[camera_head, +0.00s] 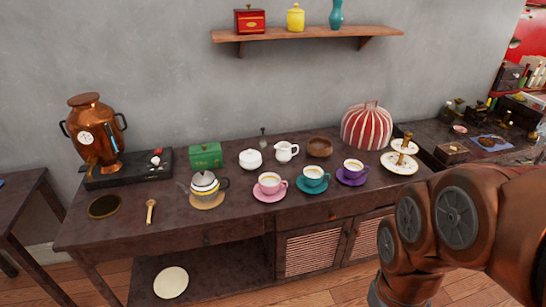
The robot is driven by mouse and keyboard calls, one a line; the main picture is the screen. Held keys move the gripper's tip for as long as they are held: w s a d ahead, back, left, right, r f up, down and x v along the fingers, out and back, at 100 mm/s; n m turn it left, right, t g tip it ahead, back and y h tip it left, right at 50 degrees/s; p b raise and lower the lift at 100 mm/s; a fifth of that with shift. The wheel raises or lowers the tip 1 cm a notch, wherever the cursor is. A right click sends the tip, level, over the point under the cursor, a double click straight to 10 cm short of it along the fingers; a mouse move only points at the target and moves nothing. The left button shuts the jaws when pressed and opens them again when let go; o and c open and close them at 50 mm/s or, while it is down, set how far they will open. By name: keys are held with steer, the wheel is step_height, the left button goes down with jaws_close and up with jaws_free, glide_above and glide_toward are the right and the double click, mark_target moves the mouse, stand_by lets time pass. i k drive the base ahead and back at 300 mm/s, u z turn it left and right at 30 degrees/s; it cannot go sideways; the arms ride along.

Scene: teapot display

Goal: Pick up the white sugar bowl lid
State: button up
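The white sugar bowl (250,161) stands on the dark table, near its middle. Its white lid (250,152) appears to sit on top of it, though the seam is too small to make out clearly. A small white creamer (286,152) stands just to its right. My brown arm fills the lower right of the view, well apart from the bowl. My gripper does not show.
A green box (206,155) stands left of the bowl. A copper samovar (92,130) is far left; a striped cozy (367,126) is right.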

mark_target(250, 155)
steer(key=u, duration=0.05)
steer(key=i, duration=0.6)
steer(key=u, duration=0.8)
steer(key=i, duration=0.8)
steer(key=u, duration=0.8)
